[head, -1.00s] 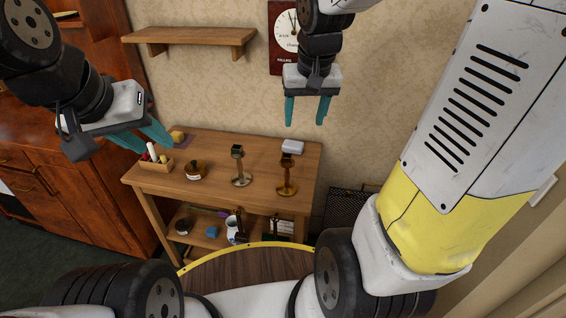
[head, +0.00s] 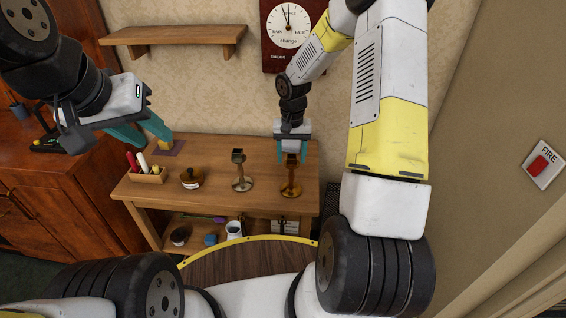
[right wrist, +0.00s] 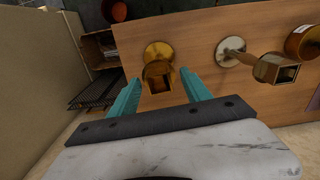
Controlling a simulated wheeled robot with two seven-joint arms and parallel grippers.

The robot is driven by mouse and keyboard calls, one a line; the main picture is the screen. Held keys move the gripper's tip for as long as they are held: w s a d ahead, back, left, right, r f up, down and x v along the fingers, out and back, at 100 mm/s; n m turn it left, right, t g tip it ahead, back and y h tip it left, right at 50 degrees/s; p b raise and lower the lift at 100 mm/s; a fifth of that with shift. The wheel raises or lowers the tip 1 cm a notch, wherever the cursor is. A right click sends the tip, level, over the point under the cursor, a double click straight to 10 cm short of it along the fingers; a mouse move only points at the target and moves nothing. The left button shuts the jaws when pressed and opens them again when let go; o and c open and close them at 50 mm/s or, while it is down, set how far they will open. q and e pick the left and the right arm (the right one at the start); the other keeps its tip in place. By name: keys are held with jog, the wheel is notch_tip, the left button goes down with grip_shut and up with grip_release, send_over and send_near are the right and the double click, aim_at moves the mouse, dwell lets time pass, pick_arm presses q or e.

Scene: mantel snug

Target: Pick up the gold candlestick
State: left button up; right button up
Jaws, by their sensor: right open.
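The gold candlestick (head: 291,180) stands upright at the right end of the wooden table.
The wooden table (head: 215,155) also holds a brown jar (head: 191,179) and a small box of candles (head: 147,175). A shelf (head: 172,36) and a barometer (head: 288,32) are on the wall. A dark wire rack (right wrist: 96,92) is beside the table.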

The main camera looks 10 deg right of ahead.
aim_at(291, 165)
notch_tip(291, 165, down, 4)
jog(key=shift+f, duration=0.2)
grip_shut()
